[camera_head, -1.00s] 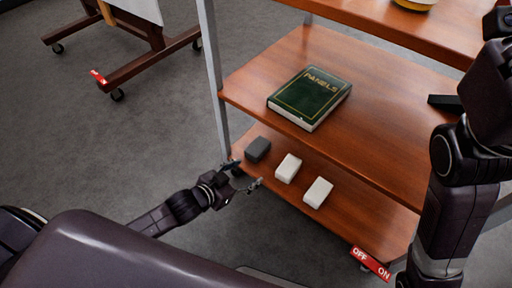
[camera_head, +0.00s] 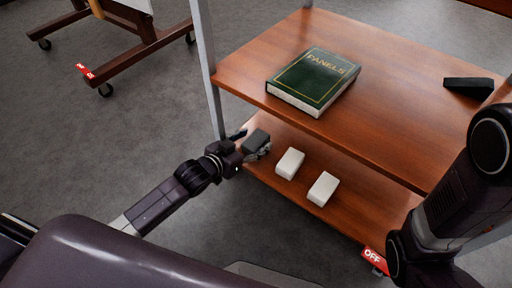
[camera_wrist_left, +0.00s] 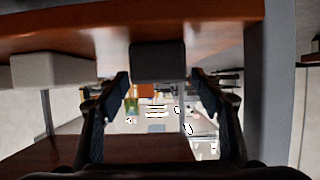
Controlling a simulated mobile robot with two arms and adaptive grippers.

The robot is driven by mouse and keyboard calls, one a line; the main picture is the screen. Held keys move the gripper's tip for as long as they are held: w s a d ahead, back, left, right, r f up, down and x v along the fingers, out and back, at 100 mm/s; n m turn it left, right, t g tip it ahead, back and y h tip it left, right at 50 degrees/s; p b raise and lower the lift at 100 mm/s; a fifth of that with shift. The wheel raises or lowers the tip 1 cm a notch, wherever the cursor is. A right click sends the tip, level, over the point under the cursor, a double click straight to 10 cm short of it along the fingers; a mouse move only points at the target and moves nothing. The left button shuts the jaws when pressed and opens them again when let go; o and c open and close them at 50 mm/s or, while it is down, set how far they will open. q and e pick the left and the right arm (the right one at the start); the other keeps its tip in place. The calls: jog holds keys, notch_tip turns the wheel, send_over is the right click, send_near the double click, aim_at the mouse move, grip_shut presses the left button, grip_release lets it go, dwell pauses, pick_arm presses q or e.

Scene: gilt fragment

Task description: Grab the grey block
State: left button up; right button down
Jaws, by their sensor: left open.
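The grey block (camera_head: 257,138) lies on the lower shelf (camera_head: 350,213) near its left end. My left gripper (camera_head: 250,143) is open at the shelf's front edge, with one finger on each side of the block. In the left wrist view the grey block (camera_wrist_left: 158,60) sits centred between the tips of the two open fingers of the left gripper (camera_wrist_left: 161,88). Gaps show on both sides of it there, so the fingers look apart from it. My right arm shows at the right of the head view, but its gripper is out of view.
Two white blocks (camera_head: 290,163) (camera_head: 323,188) lie to the right on the same shelf. The upper shelf (camera_head: 390,120) overhangs and holds a green book (camera_head: 313,80) and a black object (camera_head: 468,84). A metal post (camera_head: 207,70) stands close to my left gripper.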

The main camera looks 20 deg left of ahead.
pick_arm(q)
jog(key=shift+x, duration=0.8)
jog(key=c, duration=1)
